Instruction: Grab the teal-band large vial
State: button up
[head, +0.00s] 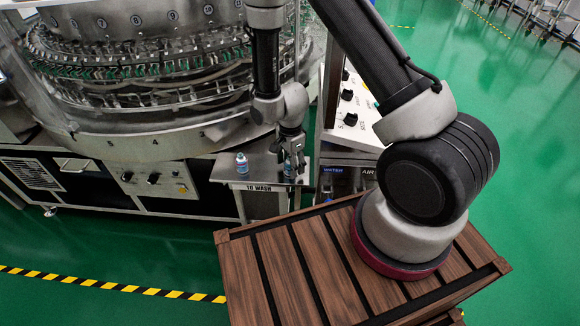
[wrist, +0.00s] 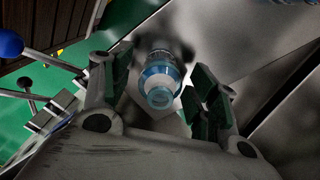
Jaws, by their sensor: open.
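A clear vial with a teal-blue band (wrist: 158,66) stands between my gripper's open fingers in the wrist view, seen from above with its mouth toward the camera. Dark space shows between it and the finger pads on both sides. My gripper (wrist: 162,88) is open around it. In the head view, my gripper (head: 292,158) is low over the right part of the small metal table (head: 262,172), and the vial there is mostly hidden by the fingers. Another vial (head: 242,164) with blue and red colouring stands on the left part of the same table, apart from the gripper.
The table carries a "TO WASH" sign (head: 251,188). The round washer machine (head: 140,75) stands behind and left. A control panel with black knobs (head: 350,118) is close on the right. In the wrist view, a blue-ended lever (wrist: 10,43) shows at left.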

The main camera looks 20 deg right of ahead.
jog(key=shift+c, duration=0.4)
jog(key=c, duration=1)
jog(key=shift+c, duration=0.2)
